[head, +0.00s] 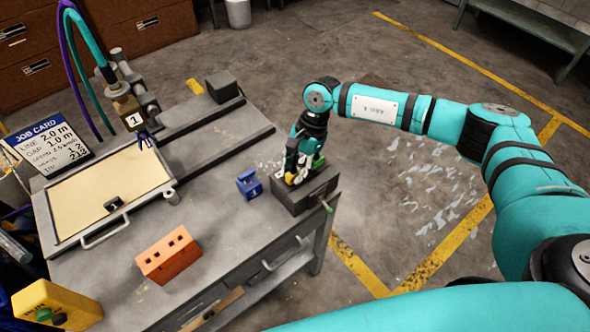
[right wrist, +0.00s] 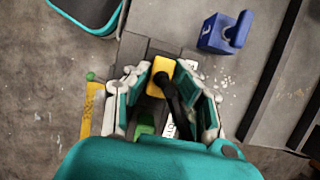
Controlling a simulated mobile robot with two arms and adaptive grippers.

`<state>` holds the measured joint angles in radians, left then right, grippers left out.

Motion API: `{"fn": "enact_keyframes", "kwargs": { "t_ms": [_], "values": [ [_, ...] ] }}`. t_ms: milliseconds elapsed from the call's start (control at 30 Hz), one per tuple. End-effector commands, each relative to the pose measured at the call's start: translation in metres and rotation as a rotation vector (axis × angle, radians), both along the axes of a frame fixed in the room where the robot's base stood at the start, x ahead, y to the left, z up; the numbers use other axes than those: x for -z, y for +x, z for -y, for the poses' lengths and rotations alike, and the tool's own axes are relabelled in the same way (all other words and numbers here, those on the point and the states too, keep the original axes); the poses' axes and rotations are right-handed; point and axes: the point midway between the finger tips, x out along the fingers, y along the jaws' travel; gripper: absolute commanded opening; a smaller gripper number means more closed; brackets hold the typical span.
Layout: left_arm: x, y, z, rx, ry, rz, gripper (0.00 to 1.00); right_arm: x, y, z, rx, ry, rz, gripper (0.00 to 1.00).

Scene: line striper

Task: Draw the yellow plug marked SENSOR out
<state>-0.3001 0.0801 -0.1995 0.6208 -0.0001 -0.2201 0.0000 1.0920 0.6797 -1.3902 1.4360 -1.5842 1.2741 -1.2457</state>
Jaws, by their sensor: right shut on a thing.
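The yellow plug (right wrist: 159,68) lies between the fingertips of my right gripper (right wrist: 165,77) in the right wrist view, with a black cable (right wrist: 178,100) running back from it. In the head view the right gripper (head: 294,175) points down at the dark grey block (head: 312,192) on the table's right corner, shut on the plug (head: 289,178). The plug is mostly covered by the fingers, and I cannot tell how deep it sits. No SENSOR marking is readable. A green part (right wrist: 145,124) lies close by. My left gripper is not in view.
A blue block (head: 249,184) stands just left of the grey block. An orange block (head: 168,255) with holes, a yellow button box (head: 55,303) and a cream-coloured tray (head: 110,190) are further left on the table (head: 225,225). Open floor lies to the right.

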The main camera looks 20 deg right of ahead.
Motion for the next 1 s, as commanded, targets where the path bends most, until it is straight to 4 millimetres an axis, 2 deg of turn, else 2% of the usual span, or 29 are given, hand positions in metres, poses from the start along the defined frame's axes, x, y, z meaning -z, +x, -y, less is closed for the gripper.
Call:
{"fn": "enact_keyframes", "kwargs": {
  "t_ms": [533, 1000],
  "values": [
    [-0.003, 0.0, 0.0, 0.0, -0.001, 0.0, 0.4, -0.012, 0.002, 0.0, 0.002, 0.002, 0.004, 0.0],
    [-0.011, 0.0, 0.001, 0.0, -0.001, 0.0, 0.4, -0.036, 0.001, 0.0, 0.002, 0.002, 0.004, 0.0]
  ]
}}
